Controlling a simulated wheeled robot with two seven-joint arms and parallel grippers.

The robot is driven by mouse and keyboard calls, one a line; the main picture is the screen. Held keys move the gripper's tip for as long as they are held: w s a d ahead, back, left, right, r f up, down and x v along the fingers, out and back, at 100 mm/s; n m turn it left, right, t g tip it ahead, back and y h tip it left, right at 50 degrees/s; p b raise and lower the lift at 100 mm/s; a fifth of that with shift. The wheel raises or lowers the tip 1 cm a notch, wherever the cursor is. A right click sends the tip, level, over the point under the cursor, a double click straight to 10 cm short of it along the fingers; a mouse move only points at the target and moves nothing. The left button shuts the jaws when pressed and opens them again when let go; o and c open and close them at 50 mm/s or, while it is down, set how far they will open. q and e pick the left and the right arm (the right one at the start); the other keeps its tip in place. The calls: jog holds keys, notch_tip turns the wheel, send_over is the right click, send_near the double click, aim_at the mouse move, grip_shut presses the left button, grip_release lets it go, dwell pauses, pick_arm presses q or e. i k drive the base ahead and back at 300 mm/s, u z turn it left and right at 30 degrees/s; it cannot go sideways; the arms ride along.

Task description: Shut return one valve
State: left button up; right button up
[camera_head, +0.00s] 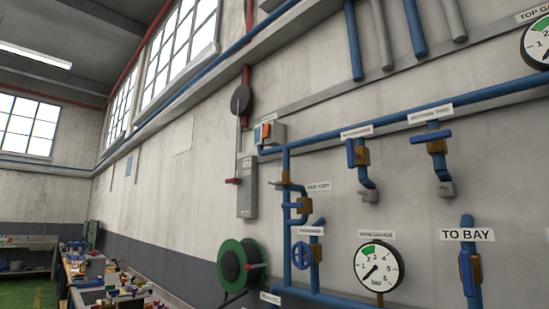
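Two blue-handled valves with brass bodies hang under the blue header pipe on the wall. The left one (357,154) has its lever upright, along its short drop pipe. The right one (435,143) has its lever lying roughly level, across its pipe. Each has a small white label above it, the left label (356,131) and the right label (430,114). Both are too blurred to read surely, so I cannot tell for certain which is return one. Neither of my grippers is in view.
A valve labelled TO BAY (468,268) has an upright lever. Lower left are a level-lever valve (298,206) and a blue handwheel (302,254). A pressure gauge (379,268) and a green hose reel (240,267) are low on the wall. A cluttered bench (105,285) stands far left.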

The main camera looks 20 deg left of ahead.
aim_at(351, 154)
jog(key=u, duration=0.3)
jog(key=k, duration=0.55)
jog(key=u, duration=0.7)
jog(key=i, duration=1.3)
jog(key=u, duration=0.15)
